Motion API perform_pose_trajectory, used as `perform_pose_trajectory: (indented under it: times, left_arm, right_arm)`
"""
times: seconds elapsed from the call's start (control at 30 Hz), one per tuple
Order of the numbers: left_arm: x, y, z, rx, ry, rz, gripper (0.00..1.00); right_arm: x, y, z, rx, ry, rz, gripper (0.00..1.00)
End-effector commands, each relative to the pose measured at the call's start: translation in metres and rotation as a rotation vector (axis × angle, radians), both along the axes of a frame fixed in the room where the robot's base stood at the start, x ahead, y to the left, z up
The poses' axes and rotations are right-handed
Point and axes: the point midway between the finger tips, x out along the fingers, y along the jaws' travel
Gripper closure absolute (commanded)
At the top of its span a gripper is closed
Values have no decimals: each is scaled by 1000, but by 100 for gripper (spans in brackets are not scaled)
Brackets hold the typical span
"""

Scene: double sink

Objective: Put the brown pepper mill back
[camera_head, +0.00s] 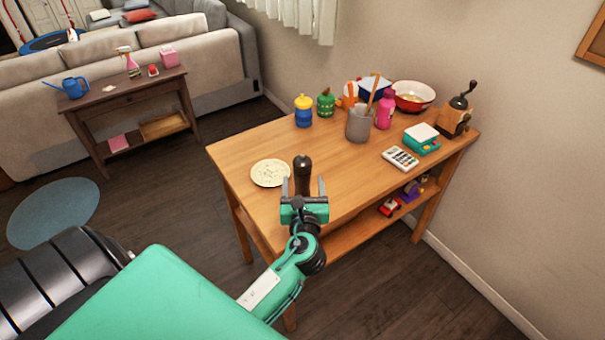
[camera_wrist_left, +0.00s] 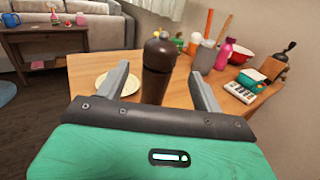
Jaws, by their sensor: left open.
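The dark brown pepper mill (camera_head: 302,172) stands upright on the wooden table near its front left part, beside a speckled plate. My left gripper (camera_head: 304,187) is open, with its two fingers pointing at the mill and one on each side of it. In the left wrist view the mill (camera_wrist_left: 158,70) rises between the open fingertips (camera_wrist_left: 156,78), and I see gaps on both sides. Its base is hidden behind the gripper body. My right gripper does not show.
The plate (camera_head: 270,173) lies left of the mill. The table's (camera_head: 345,190) front middle is bare.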

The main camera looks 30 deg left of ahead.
Motion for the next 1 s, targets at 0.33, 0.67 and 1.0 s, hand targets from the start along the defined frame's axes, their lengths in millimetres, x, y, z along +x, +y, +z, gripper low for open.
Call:
perform_pose_trajectory:
  times: [0.33, 0.67, 1.0]
  left_arm:
    - [-27, -19, 0, 0, 0, 1, 32]
    - [-22, -25, -15, -102, -20, -37, 32]
    - [-10, -85, -143, -1119, -165, -149, 32]
  right_arm:
    - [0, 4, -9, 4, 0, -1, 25]
    - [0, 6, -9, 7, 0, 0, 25]
    - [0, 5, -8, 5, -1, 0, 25]
